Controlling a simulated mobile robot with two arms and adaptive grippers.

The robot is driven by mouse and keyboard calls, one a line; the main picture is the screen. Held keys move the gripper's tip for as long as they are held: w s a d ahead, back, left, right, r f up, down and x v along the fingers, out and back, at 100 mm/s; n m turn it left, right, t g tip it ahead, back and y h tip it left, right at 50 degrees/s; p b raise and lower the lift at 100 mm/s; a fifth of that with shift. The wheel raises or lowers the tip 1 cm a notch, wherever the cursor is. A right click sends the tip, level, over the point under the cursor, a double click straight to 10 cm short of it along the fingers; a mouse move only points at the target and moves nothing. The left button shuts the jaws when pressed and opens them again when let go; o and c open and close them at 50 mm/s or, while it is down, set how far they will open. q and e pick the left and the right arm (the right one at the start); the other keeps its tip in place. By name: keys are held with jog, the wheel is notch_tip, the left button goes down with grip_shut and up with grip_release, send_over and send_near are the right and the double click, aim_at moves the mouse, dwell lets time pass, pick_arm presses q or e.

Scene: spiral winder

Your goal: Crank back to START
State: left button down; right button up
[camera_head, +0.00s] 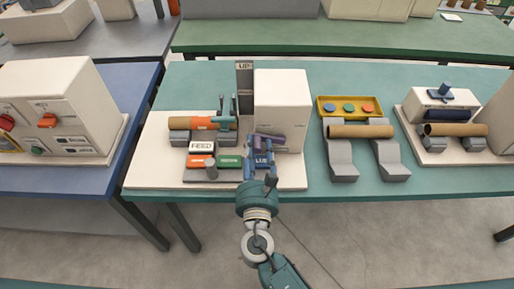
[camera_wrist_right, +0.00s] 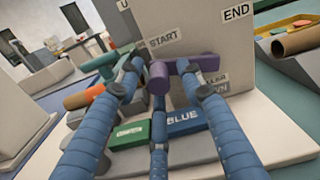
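The purple crank handle (camera_head: 268,140) sticks out at the front of the white winder housing (camera_head: 283,95). In the right wrist view the purple handle (camera_wrist_right: 159,78) lies just beyond and between my blue fingertips, below the START label (camera_wrist_right: 164,41). The END label (camera_wrist_right: 237,12) is up to the right. My right gripper (camera_head: 262,165) is in front of the handle, and its three fingers (camera_wrist_right: 160,75) stand apart. A gap shows left of the handle; the right finger overlaps its bar, and contact there is unclear. My left gripper is not in view.
Below the handle are a green block (camera_wrist_right: 130,134) and a blue block (camera_wrist_right: 186,122). An orange roll (camera_head: 200,123) lies left. A brown tube (camera_head: 361,131) rests on grey supports to the right, before a yellow tray (camera_head: 323,104). Some teal tabletop (camera_head: 438,185) is bare at the right.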

grip_shut()
jog(key=shift+r+m, duration=0.25)
jog(key=shift+m, duration=0.25)
grip_release()
jog(key=shift+d, duration=0.1)
jog(key=shift+s, duration=0.1)
jog(key=s, duration=1.2)
